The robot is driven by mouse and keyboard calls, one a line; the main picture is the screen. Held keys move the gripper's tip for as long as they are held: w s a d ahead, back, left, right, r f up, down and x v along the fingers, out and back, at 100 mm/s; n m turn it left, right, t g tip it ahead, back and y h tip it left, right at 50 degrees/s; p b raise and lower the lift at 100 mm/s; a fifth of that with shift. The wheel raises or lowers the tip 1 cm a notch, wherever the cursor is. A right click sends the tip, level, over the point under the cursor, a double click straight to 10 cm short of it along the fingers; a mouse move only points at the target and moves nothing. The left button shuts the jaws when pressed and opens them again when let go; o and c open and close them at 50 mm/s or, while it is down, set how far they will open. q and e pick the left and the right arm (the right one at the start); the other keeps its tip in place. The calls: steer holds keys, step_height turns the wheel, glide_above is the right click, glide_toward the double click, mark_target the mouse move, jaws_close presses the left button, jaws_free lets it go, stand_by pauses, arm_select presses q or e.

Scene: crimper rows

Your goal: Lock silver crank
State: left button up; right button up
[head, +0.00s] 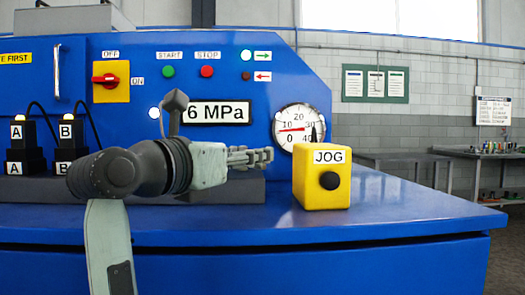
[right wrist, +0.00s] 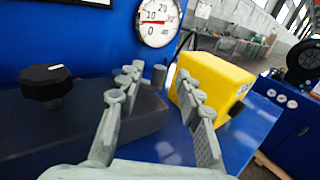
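I cannot make out a silver crank in either view. My right gripper (head: 250,156) reaches across the front of the blue machine in the head view, fingers pointing right, above the ledge and left of the yellow JOG box. In the right wrist view the right gripper (right wrist: 160,100) has its two fingers spread apart with nothing held between them. A black knob with a white mark (right wrist: 47,80) is left of the fingers, at the dark grey block. My right wrist and forearm hide part of the panel. My left gripper is in neither view.
The yellow JOG box (head: 322,178) stands on the blue ledge (head: 400,205); it also shows beside the right finger in the wrist view (right wrist: 222,82). A pressure gauge (head: 299,128), a red rotary switch (head: 106,79) and plugs A (head: 18,137) and B (head: 66,137) are on the machine.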

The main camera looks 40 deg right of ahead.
steer(key=x, duration=0.3)
steer(key=shift+w+d, duration=0.1)
steer(key=shift+d, duration=0.15)
steer(key=shift+w+d, duration=0.15)
steer(key=shift+d, duration=0.1)
steer(key=c, duration=0.7)
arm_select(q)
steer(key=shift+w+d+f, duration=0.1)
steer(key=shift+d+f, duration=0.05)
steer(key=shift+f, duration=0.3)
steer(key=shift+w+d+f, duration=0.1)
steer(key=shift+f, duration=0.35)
arm_select(e)
jaws_close()
